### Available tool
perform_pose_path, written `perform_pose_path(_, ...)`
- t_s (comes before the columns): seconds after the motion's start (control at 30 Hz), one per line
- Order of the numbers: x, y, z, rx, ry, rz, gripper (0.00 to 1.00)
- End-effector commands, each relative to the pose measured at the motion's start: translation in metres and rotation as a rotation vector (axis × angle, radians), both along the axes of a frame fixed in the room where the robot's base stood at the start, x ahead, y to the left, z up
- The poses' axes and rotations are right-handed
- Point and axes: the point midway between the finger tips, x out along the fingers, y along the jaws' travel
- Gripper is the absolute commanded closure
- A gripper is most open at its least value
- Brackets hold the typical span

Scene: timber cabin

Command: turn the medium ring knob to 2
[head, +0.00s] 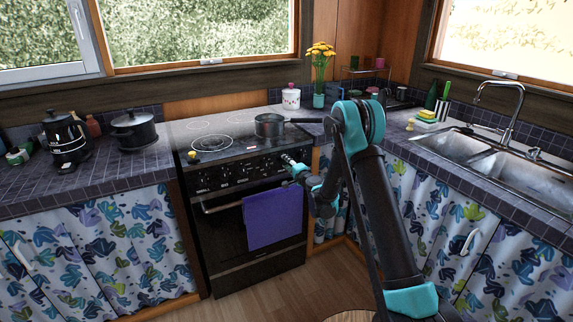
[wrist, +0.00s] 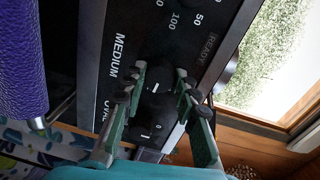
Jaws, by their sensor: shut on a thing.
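The black stove (head: 228,272) stands in the middle of the head view with a row of dark knobs on its front panel. My gripper (head: 287,159) reaches the right part of that panel. In the wrist view, my gripper (wrist: 161,74) has its two fingers on either side of the dark medium ring knob (wrist: 156,88) and is shut on it. The word MEDIUM is printed to the left of the knob, with OVAL lower down. A small white mark shows between the fingers. The fingers partly cover the knob, and I cannot read its setting.
A purple towel (head: 272,218) hangs on the oven door below my gripper, and shows at the left of the wrist view. A saucepan (head: 269,126) stands on the cooktop. A yellow-topped item (head: 193,156) sits at its front left. The sink (head: 455,148) is at right.

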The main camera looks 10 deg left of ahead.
Motion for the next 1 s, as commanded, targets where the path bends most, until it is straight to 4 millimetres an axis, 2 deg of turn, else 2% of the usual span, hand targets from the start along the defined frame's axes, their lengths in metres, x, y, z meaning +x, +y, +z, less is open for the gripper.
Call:
perform_pose_path(0.3,-0.0011,-0.001,-0.0007,0.067,0.046,0.0,0.99)
perform_pose_path(0.73,-0.0011,-0.0011,-0.0008,0.073,0.05,0.001,0.99)
perform_pose_path(0.77,-0.0012,-0.0012,-0.0008,0.073,0.05,0.001,0.68)
perform_pose_path(0.9,-0.0009,-0.0009,-0.0006,0.073,0.05,0.0,0.51)
perform_pose_path(1.0,-0.0005,-0.0007,-0.0004,0.074,0.05,0.0,0.49)
